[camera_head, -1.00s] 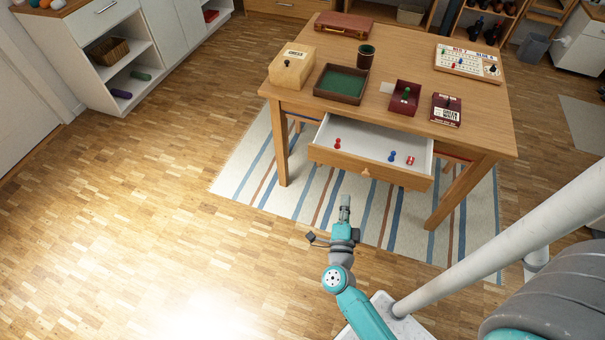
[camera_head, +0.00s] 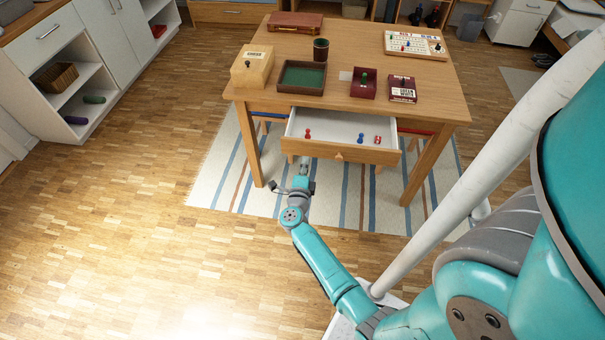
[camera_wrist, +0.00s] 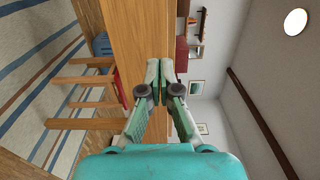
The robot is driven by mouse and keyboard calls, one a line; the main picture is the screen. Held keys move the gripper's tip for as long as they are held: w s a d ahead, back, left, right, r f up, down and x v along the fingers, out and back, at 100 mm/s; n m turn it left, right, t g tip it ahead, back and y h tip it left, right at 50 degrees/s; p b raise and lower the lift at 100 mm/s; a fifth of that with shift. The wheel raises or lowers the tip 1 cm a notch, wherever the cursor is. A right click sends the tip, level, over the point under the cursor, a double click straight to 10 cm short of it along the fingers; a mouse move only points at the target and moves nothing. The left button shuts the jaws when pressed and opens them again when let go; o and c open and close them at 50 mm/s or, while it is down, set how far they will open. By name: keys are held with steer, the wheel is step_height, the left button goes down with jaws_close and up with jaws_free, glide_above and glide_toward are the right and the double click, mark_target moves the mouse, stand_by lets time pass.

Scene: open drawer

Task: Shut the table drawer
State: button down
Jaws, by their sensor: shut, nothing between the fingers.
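The table drawer (camera_head: 318,150) stands open at the front of the wooden table (camera_head: 440,108), with its white inside showing. It holds a red pawn (camera_head: 308,134), a blue pawn (camera_head: 361,138) and a small red-and-white piece (camera_head: 378,140). A round wooden knob (camera_head: 339,157) sits on the drawer front. My gripper (camera_head: 304,162) is at the drawer front, left of the knob; whether it touches cannot be told. In the wrist view my gripper (camera_wrist: 160,100) is shut and empty, with a broad wooden face (camera_wrist: 130,35) just beyond the fingertips.
On the tabletop are a wooden box (camera_head: 252,68), a green-lined tray (camera_head: 302,90), a dark cup (camera_head: 321,50) and several game pieces and boxes. Table legs (camera_head: 428,165) flank the drawer. A striped rug (camera_head: 225,185) lies below; open floor is at left.

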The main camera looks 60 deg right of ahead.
mark_target(309, 144)
steer(key=shift+x, duration=3.05)
steer(key=shift+d, duration=0.1)
